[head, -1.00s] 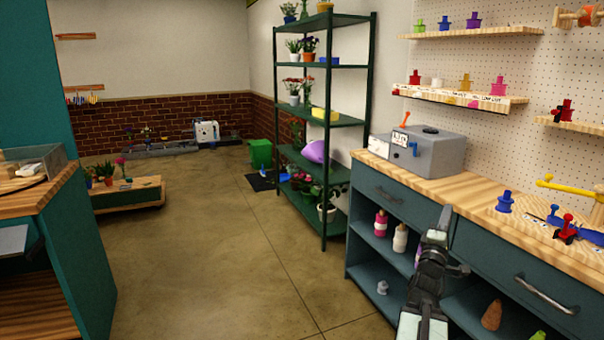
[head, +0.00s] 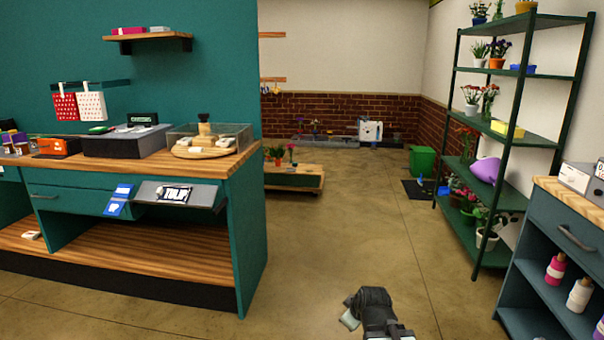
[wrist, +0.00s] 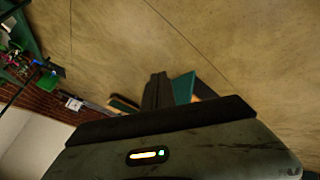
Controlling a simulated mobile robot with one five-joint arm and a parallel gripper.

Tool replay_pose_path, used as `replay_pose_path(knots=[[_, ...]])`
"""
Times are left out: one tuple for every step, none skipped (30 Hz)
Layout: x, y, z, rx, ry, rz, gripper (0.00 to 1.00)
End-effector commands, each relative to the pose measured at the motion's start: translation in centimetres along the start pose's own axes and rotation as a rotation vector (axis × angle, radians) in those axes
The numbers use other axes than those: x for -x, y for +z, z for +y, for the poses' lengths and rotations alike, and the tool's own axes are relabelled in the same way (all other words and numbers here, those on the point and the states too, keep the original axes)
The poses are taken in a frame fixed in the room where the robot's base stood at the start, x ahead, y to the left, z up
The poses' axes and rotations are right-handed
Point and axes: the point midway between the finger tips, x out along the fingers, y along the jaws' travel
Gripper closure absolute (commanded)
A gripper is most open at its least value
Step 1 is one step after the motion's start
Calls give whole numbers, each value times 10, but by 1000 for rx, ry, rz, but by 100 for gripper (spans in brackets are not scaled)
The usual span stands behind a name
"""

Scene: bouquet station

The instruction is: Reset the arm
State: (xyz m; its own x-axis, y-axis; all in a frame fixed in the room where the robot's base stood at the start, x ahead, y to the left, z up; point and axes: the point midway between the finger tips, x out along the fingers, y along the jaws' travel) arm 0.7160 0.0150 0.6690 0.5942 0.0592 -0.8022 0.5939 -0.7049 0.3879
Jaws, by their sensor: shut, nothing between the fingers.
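My arm (head: 375,312) shows at the bottom of the head view, right of centre, low over the open floor and folded close to me. Its fingertips cannot be made out there. In the wrist view my gripper (wrist: 157,88) has its dark fingers together, shut and empty. It points out over the bare floor, with the room appearing tilted. Nothing touches the gripper.
A teal counter (head: 252,220) stands on the left. A green shelf rack (head: 480,255) with potted plants and a blue-grey workbench (head: 548,235) stand on the right. A low wooden plant stand (head: 300,180) is farther back. Clear floor (head: 360,230) lies between.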

Motion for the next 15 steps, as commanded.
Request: replay_pose_path(knots=[[1,18,-17,-94,-64,-83,100],[4,30,-27,-162,-99,-139,100],[8,46,-38,-249,-137,-214,100],[12,57,-47,-312,-160,-271,100],[16,67,-55,-374,-179,-327,100],[23,79,-65,-454,-198,-400,100],[29,87,-72,-512,-207,-453,100],[34,95,-78,-569,-213,-505,100],[41,103,-86,-643,-215,-567,100],[46,108,-90,-700,-214,-608,100],[49,110,-94,-756,-206,-636,100],[62,101,-87,-785,-195,-635,100],[72,94,-82,-780,-196,-633,100],[79,90,-79,-779,-196,-632,100],[88,85,-74,-778,-196,-631,100]])
